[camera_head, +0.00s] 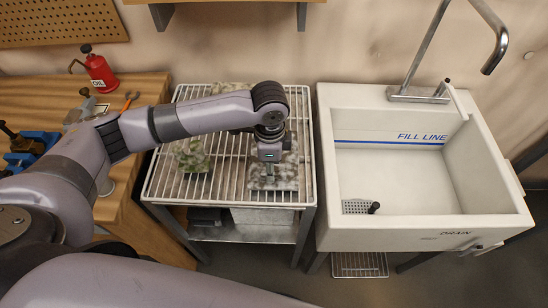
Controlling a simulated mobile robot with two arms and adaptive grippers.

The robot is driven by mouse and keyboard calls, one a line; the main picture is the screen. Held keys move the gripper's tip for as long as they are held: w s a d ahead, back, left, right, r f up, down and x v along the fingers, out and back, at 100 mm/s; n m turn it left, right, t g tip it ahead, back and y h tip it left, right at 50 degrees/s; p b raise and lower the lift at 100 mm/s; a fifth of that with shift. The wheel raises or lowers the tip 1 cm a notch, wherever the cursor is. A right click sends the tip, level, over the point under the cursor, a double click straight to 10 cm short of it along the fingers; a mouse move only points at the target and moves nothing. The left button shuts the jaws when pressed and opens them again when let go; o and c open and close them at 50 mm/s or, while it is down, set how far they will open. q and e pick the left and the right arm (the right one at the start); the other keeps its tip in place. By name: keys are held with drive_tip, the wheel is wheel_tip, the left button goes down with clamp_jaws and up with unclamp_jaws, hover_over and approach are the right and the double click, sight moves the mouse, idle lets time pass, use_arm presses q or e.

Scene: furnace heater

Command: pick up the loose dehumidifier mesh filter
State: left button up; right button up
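My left arm reaches in from the left over a white wire rack. My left gripper (270,176) points down at a mottled grey-green mesh-like pad (287,182) on the rack's right half. The fingertips are at or just above the pad; I cannot tell whether they touch or grip it. A smaller greenish pad (192,156) sits on the rack's left side. Another mottled pad (229,87) lies at the back, partly hidden by my arm. I cannot tell for certain which is the loose dehumidifier mesh filter. My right gripper is out of view.
The wire rack (160,183) tops a metal stand with a lower shelf. A white sink (330,235) with a faucet (427,50) stands right of it. A wooden bench (40,90) on the left holds a red oil can (100,73) and a blue vise (30,145).

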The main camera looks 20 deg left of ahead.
use_arm(q)
drive_tip(key=shift+a+f+p, duration=0.1)
drive_tip(key=shift+f+p, duration=0.3)
drive_tip(key=shift+f, duration=1.55)
drive_tip(key=shift+c, duration=0.4)
clamp_jaws()
